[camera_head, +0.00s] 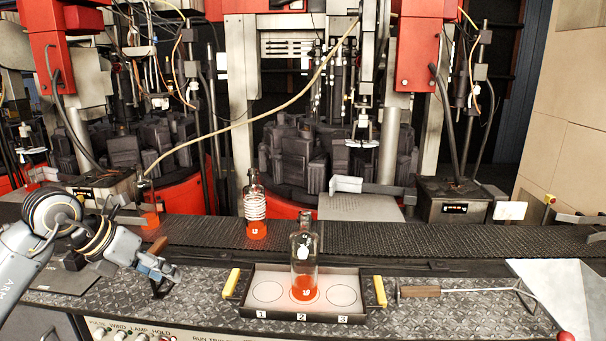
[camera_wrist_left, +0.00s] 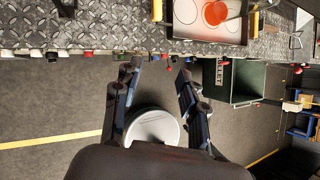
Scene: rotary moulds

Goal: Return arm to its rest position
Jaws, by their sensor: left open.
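My left arm comes in from the left in the head view. Its gripper (camera_head: 160,268) is open and empty, at the front left over the diamond-plate bench (camera_head: 200,288), left of the tray and apart from it. In the left wrist view the two fingers (camera_wrist_left: 158,75) are spread with nothing between them, and the floor shows beyond. A clear bottle with a glowing orange base (camera_head: 303,265) stands upright on spot 2 of the tray (camera_head: 273,315). My right gripper is not in view.
Another bottle (camera_head: 255,205) stands on the dark conveyor (camera_head: 370,237) behind. A hooked rod (camera_head: 470,291) with a wooden handle lies right of the tray. In the wrist view, a green bin (camera_wrist_left: 258,80) and a pale round container (camera_wrist_left: 152,128) are below the bench edge.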

